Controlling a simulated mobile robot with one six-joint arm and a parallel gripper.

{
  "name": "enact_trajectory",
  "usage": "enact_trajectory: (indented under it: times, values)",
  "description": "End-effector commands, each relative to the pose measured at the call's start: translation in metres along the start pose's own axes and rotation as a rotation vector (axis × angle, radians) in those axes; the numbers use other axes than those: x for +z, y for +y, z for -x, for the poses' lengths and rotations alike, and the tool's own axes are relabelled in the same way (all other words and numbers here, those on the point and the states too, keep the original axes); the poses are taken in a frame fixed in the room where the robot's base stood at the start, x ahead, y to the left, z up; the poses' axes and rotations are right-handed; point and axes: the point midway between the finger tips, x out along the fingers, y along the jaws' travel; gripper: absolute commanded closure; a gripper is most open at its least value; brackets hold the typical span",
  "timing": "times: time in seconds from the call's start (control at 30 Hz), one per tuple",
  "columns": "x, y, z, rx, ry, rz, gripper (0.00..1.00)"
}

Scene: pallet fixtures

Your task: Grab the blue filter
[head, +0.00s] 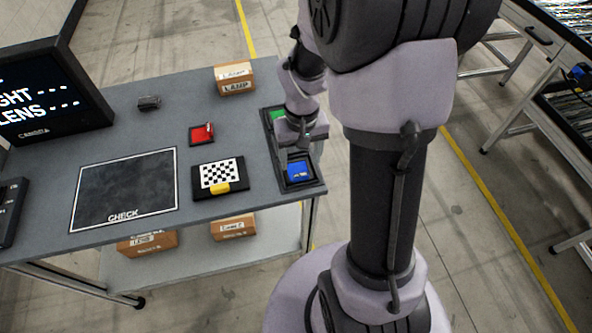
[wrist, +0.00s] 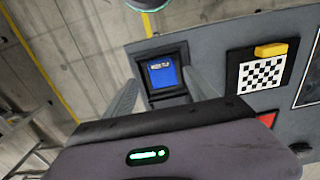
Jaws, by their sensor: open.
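The blue filter (head: 299,171) is a small square with faint white lettering. It sits in the near slot of a dark holder (head: 306,187) at the table's right edge. In the wrist view the blue filter (wrist: 162,74) lies in its black frame, ahead of and between my two grey fingers. My gripper (head: 296,150) points down just above and behind it in the head view. In the wrist view my gripper (wrist: 161,80) is open and empty, its fingers spread to either side of the filter. I cannot tell the exact height gap.
A green piece (head: 277,115) sits in the holder's far slot, partly behind my arm. A checkerboard plate (head: 221,173) with a yellow tab, a red filter (head: 202,133) and a lamp box (head: 234,78) stand to the left. The check mat (head: 125,187) is bare.

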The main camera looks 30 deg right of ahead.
Motion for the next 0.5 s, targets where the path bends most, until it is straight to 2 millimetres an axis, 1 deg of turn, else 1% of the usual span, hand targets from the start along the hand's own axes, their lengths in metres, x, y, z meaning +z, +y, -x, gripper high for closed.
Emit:
enact_trajectory:
  times: [0.17, 0.3, 0.33, 0.4, 0.5]
  values:
    - [0.001, -0.001, -0.020, -0.001, -0.002, 0.000, 0.35]
    - [0.002, -0.002, -0.050, 0.000, -0.002, 0.000, 0.35]
    - [0.002, -0.002, -0.054, 0.000, -0.001, 0.000, 0.35]
    - [0.002, -0.002, -0.057, 0.000, 0.001, 0.000, 0.35]
    - [0.001, -0.002, -0.055, 0.000, 0.001, 0.000, 0.35]
